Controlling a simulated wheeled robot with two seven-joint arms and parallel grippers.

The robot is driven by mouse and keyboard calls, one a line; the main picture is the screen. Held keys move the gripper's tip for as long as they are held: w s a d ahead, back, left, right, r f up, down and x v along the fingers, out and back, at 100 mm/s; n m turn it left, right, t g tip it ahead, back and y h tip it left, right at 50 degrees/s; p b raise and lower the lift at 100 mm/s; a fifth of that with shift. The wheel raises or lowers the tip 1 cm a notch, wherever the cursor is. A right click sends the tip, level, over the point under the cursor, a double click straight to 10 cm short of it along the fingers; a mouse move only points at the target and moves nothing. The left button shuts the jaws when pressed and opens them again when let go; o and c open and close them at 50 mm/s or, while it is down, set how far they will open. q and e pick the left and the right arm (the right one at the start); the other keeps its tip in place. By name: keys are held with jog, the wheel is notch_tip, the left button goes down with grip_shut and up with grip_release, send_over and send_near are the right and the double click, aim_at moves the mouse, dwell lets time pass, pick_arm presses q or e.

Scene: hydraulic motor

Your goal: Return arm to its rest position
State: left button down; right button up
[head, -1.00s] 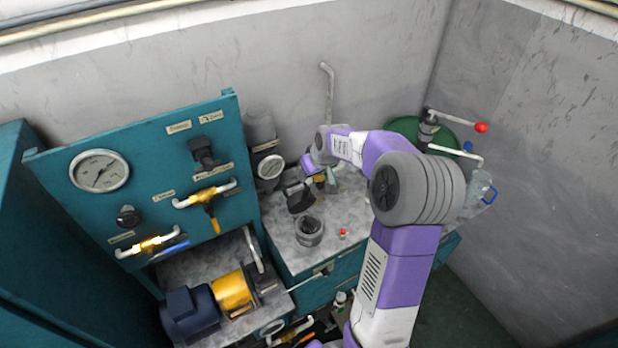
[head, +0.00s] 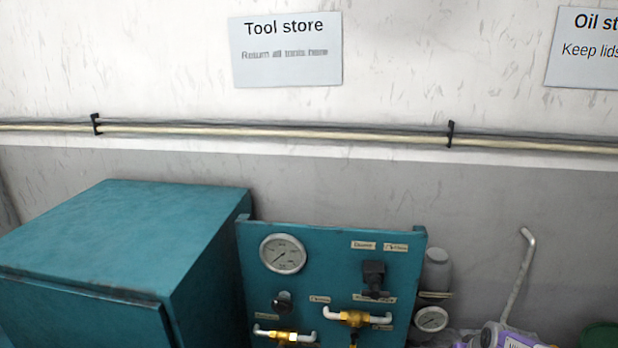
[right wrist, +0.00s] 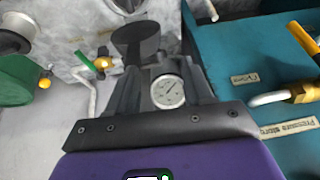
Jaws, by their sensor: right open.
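My right gripper (right wrist: 163,72) shows in the right wrist view with its dark fingers apart. A round white-faced gauge (right wrist: 168,91) shows between the fingers, beyond them, and nothing is gripped. A dark rounded thing (right wrist: 136,42) shows just past the fingertips; I cannot tell whether it touches them. In the head view only a small white and purple piece of my right arm (head: 505,337) shows at the bottom right edge. The right gripper itself is outside that view. My left arm and gripper are not in view.
A teal panel (head: 408,262) carries a gauge (head: 283,254) and yellow valves (head: 351,318). It stands right of a teal cabinet (head: 110,235). A bent grey pipe (head: 520,275) rises near the wall. The right wrist view shows a green container (right wrist: 15,82) at left and a teal panel (right wrist: 225,75) at right.

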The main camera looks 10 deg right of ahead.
jog(key=s+a+f+g+y+b, duration=0.1)
jog(key=a+f+b, duration=0.2)
jog(key=a+f, duration=0.7)
jog(key=s+a+f+g+y+b, duration=0.1)
jog(key=s+a+f+y+b, duration=0.15)
jog(key=a+f, duration=0.7)
jog(key=s+a+f+b, duration=0.2)
jog(key=s+a+f, duration=0.2)
jog(key=f, duration=0.3)
jog(key=s+a+f+g+b, duration=0.1)
jog(key=s+a+f+b, duration=0.2)
jog(key=s+f, duration=0.3)
jog(key=s+a+f+g+y+b, duration=0.1)
jog(key=s+a+f+b, duration=0.1)
jog(key=s+a+f, duration=0.3)
notch_tip(320, 180, down, 3)
jog(key=shift+s+a+f+b, duration=0.1)
jog(key=shift+s+a+b, duration=0.1)
jog(key=shift+b, duration=0.1)
